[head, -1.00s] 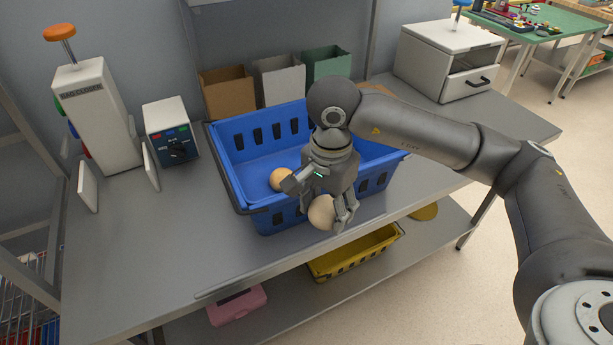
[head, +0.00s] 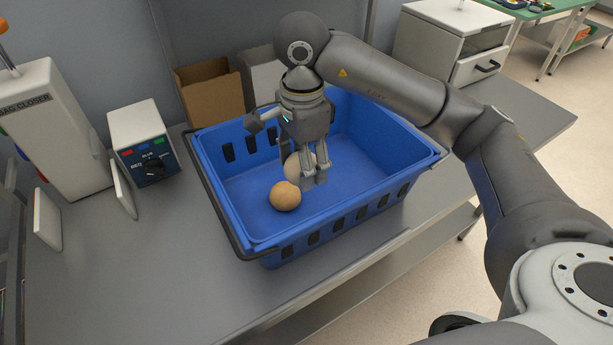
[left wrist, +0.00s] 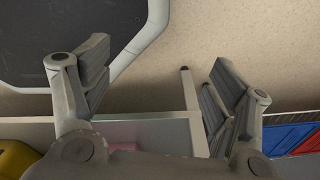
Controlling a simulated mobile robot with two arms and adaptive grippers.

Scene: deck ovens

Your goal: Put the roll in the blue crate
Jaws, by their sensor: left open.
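Two rolls show inside the blue crate (head: 215,190) in the head view. A tan roll (head: 285,196) rests on the crate floor near the front left. A paler roll (head: 293,166) is just behind it, partly hidden by my right gripper (head: 315,178). The right gripper points down inside the crate's outline with its fingers at the paler roll. I cannot tell whether they grip it or whether it touches the floor. My left gripper (left wrist: 150,95) shows only in the left wrist view, open and empty, away from the rolls.
A control box (head: 145,143) and a white bag closer (head: 62,130) stand left of the crate. A cardboard bin (head: 210,92) and a grey bin are behind it. A white drawer unit (head: 450,45) is at the back right. The bench front is clear.

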